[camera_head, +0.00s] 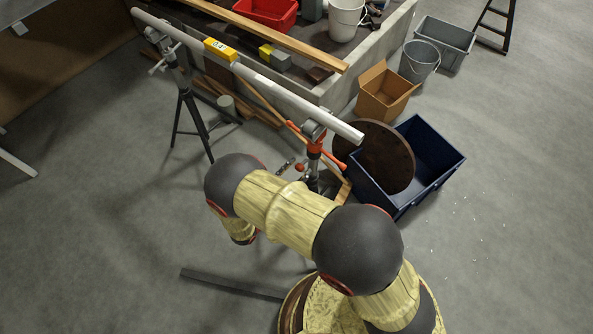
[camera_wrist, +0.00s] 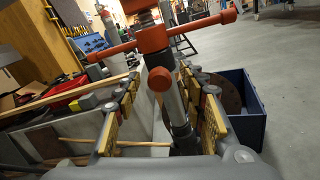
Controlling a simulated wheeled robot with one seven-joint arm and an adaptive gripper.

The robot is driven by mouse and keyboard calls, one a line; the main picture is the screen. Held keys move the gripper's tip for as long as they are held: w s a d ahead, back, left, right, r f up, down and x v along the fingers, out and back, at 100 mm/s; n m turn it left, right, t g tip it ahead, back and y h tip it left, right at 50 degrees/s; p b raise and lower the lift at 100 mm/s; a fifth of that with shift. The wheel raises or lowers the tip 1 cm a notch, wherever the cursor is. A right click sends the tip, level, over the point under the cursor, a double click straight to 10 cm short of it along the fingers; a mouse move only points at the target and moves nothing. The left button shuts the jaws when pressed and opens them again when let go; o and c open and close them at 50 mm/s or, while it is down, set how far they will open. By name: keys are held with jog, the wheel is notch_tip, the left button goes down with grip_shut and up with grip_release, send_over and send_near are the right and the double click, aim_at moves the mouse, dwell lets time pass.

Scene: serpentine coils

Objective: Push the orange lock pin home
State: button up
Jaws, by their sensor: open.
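The orange lock pin shows as a round orange knob (camera_wrist: 159,79) in the wrist view, on the upright stand post under an orange cross handle (camera_wrist: 155,40). In the head view, a small orange knob (camera_head: 299,167) sits left of the same stand (camera_head: 315,150), beside my arm. My gripper (camera_wrist: 160,84) is open, its two fingers on either side of the knob and post in the wrist view. The knob appears between them, but I cannot tell whether anything touches. How deep the pin sits is hidden. In the head view my arm hides most of the gripper.
A long pale pipe (camera_head: 262,80) rests across the stand and a second tripod (camera_head: 190,100). A blue crate (camera_head: 435,165) with a round brown disc (camera_head: 375,150) stands right of the stand. A grey bar (camera_head: 230,284) lies on the floor. Open floor extends to the right.

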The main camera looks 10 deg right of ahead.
jog(key=c, duration=0.3)
grip_shut()
dwell(0.7)
